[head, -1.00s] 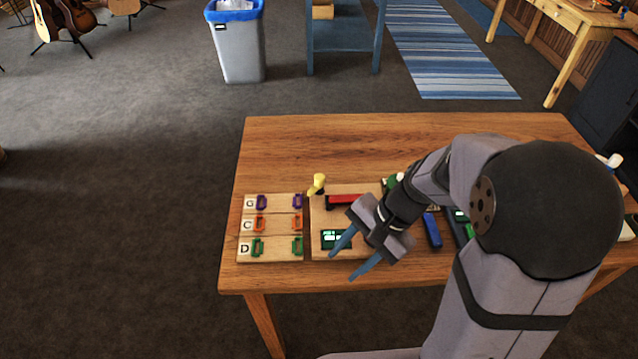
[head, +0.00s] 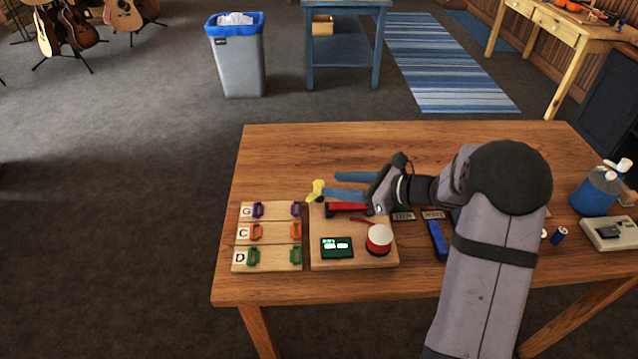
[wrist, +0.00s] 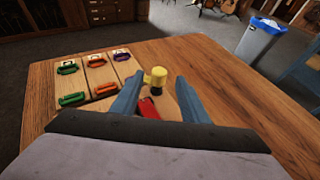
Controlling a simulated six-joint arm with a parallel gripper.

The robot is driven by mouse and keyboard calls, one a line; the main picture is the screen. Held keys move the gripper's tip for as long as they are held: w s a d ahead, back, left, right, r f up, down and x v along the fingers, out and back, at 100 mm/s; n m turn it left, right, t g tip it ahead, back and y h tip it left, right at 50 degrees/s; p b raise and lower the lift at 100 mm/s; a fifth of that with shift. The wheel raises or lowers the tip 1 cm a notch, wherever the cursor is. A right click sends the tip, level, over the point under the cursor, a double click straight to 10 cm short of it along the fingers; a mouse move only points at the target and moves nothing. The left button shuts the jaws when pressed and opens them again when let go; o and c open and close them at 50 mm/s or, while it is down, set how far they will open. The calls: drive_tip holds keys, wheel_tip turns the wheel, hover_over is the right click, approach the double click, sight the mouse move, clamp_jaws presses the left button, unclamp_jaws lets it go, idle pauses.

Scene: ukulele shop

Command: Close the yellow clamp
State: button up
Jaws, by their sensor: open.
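The yellow clamp (head: 317,190) stands at the back left corner of a wooden board (head: 335,262) on the table. In the wrist view the yellow clamp (wrist: 157,76) shows a round yellow top with a dark part under it, between and just ahead of my fingertips. My gripper (head: 333,185) is open, with its blue fingers pointing left towards the clamp. In the wrist view my gripper (wrist: 158,92) has one finger on each side of the clamp's line, apart from it as far as I can tell. I cannot tell how far the clamp is closed.
A red bar (head: 345,208) lies on the board under my gripper. A red-and-white round tin (head: 379,238) and a green-screened device (head: 337,247) sit in front. A rack with purple, orange and green handles (head: 268,233) is at left. The table's back left is clear.

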sight(322, 184)
drive_tip(key=shift+p+x, duration=0.65)
drive_tip(key=shift+x, duration=2.6)
drive_tip(key=shift+s, duration=0.1)
drive_tip(key=shift+c, duration=0.6)
clamp_jaws()
